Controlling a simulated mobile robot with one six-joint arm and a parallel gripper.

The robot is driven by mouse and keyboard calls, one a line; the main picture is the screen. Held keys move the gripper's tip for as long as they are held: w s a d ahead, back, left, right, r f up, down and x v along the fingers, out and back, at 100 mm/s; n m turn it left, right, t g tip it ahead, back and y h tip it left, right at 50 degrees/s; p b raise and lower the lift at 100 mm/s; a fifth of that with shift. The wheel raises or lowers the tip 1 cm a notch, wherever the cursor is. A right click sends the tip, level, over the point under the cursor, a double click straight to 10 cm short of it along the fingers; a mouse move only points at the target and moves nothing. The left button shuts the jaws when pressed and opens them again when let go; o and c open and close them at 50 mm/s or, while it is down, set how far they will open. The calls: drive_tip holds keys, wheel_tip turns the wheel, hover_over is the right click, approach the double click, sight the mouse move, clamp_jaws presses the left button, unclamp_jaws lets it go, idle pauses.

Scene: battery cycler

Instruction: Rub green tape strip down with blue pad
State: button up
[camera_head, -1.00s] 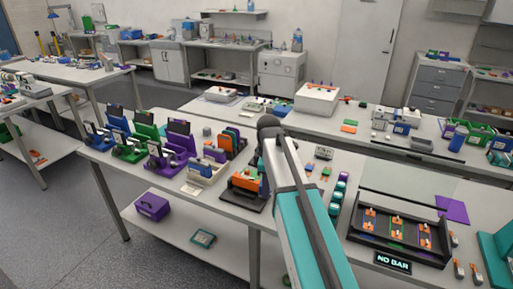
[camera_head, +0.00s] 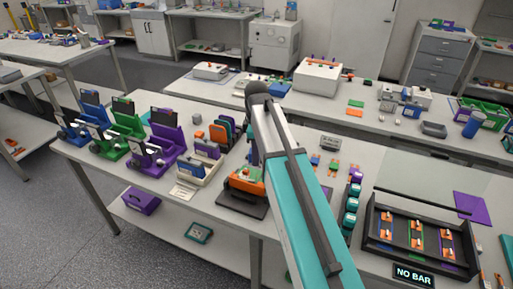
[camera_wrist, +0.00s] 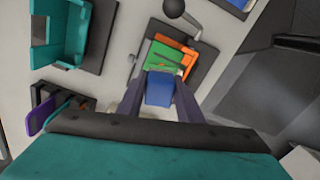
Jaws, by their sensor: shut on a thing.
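The blue pad (camera_wrist: 159,89) is held between the two fingers of my gripper (camera_wrist: 160,92) in the wrist view. The green tape strip (camera_wrist: 166,56) lies just beyond the pad, on an orange fixture (camera_wrist: 188,66) with a dark base. The pad overlaps the near edge of the green in the picture; I cannot tell if they touch. In the head view the orange fixture (camera_head: 246,181) stands left of my arm, partly covered by it. My gripper and the pad are hidden there.
A dark lever with a round knob (camera_wrist: 174,8) stands beside the fixture. A teal holder (camera_wrist: 62,34) is at upper left of the wrist view. In the head view, blue, green and purple stands (camera_head: 162,140) are left, and a black tray (camera_head: 378,258) is right.

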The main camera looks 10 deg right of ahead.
drive_tip(key=shift+r, duration=0.1)
drive_tip(key=shift+w+f, duration=0.1)
drive_tip(key=shift+f, duration=0.1)
drive_tip(key=b, duration=0.4)
hover_over(257, 175)
drive_tip(key=shift+w+f, duration=0.1)
drive_tip(key=shift+f, duration=2.6)
drive_tip(key=shift+f, duration=0.7)
drive_tip(key=shift+w+d, duration=0.2)
drive_tip(key=shift+w, duration=0.45)
drive_tip(key=shift+s+a, duration=0.1)
drive_tip(key=shift+s, duration=0.2)
drive_tip(key=shift+s+a, duration=0.1)
drive_tip(key=shift+s, duration=0.25)
drive_tip(key=shift+s+f, duration=0.15)
drive_tip(key=shift+w, duration=0.2)
